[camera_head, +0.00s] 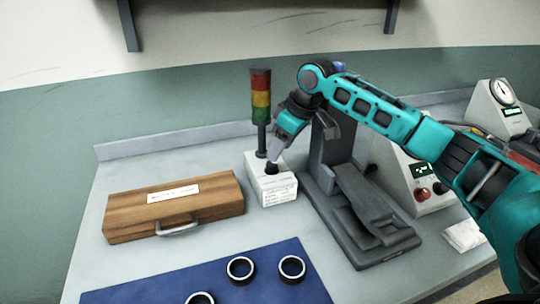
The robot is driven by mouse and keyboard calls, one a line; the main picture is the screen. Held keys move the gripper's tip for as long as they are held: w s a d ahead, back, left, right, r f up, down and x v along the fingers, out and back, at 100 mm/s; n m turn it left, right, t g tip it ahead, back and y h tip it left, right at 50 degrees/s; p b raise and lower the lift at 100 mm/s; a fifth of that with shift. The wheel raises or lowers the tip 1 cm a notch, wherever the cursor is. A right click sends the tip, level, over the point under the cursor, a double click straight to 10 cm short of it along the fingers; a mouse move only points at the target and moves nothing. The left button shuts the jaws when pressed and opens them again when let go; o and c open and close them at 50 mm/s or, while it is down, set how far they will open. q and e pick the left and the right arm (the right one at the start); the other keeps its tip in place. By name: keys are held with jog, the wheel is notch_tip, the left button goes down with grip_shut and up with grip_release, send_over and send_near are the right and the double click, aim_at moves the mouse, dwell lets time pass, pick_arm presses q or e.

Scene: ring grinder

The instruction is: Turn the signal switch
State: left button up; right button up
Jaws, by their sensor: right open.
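The signal light tower (261,97), with red, yellow and green segments, stands on a black post at the back of the table. Its white base box (274,191) carries a label on the front and a dark switch knob (272,168) on top. My right gripper (276,151) points down just above the knob, its tips at or very near it. I cannot tell whether they touch the knob. The gripper is open. My left gripper is not in view.
A wooden case (174,207) lies left of the box. Several rings (240,268) rest on a blue mat (140,291) in front. A dark grey machine (359,255) stands right of the box, with a control box (420,197) and a dial gauge (503,92) further right.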

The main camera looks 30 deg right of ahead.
aim_at(272, 166)
jog(key=shift+x, duration=2.65)
jog(key=c, duration=1.1)
